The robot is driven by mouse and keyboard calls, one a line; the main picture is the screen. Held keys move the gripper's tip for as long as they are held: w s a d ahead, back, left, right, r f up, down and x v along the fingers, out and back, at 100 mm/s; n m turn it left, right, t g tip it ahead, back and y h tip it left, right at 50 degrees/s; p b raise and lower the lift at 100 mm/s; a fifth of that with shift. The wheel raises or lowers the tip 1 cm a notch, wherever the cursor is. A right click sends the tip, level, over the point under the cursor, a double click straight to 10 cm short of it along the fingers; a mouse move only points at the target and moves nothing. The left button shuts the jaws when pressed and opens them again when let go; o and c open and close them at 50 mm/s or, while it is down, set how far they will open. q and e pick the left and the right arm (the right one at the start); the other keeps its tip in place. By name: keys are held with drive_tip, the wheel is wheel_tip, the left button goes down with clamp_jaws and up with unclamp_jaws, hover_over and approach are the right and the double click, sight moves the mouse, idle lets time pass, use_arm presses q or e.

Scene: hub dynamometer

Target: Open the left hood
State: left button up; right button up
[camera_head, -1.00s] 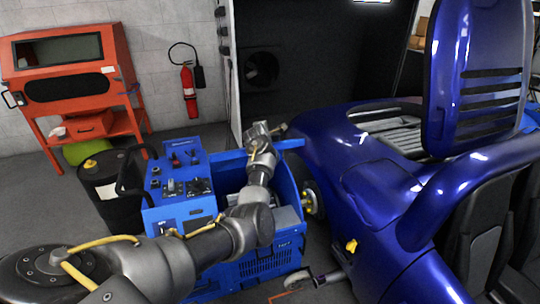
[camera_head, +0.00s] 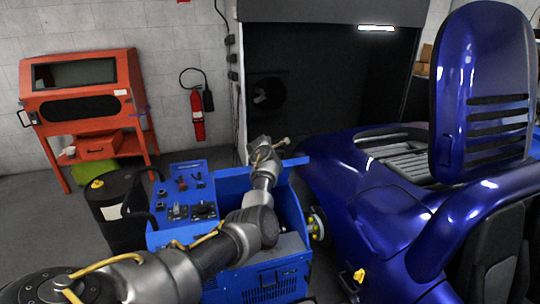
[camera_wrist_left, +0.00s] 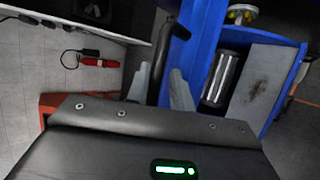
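The blue car (camera_head: 375,225) fills the right side of the head view. A blue slatted hood panel (camera_head: 482,105) stands raised, nearly upright, above its body. Grey slatted parts (camera_head: 405,155) show in the uncovered bay beside it. The frames do not show whether this panel is the left hood. My left gripper (camera_head: 277,146) is above the blue dynamometer cart, left of the car's front and well away from the panel. In the left wrist view, the left gripper's fingers (camera_wrist_left: 161,86) are apart, with a dark bar (camera_wrist_left: 166,45) showing between and beyond them. My right gripper is out of view.
The blue cart (camera_head: 285,205) with a control panel stands close to the car; a hub (camera_head: 317,224) lies between them. A black drum (camera_head: 118,205), an orange cabinet (camera_head: 83,90) and a fire extinguisher (camera_head: 197,115) are at left. A dark screen (camera_head: 300,75) stands behind.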

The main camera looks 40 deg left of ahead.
use_arm(q)
drive_tip(key=v, duration=1)
drive_tip(key=shift+s+r+b, duration=0.25)
drive_tip(key=shift+s+b, duration=0.05)
drive_tip(key=shift+b, duration=0.1)
drive_tip(key=shift+d, duration=0.15)
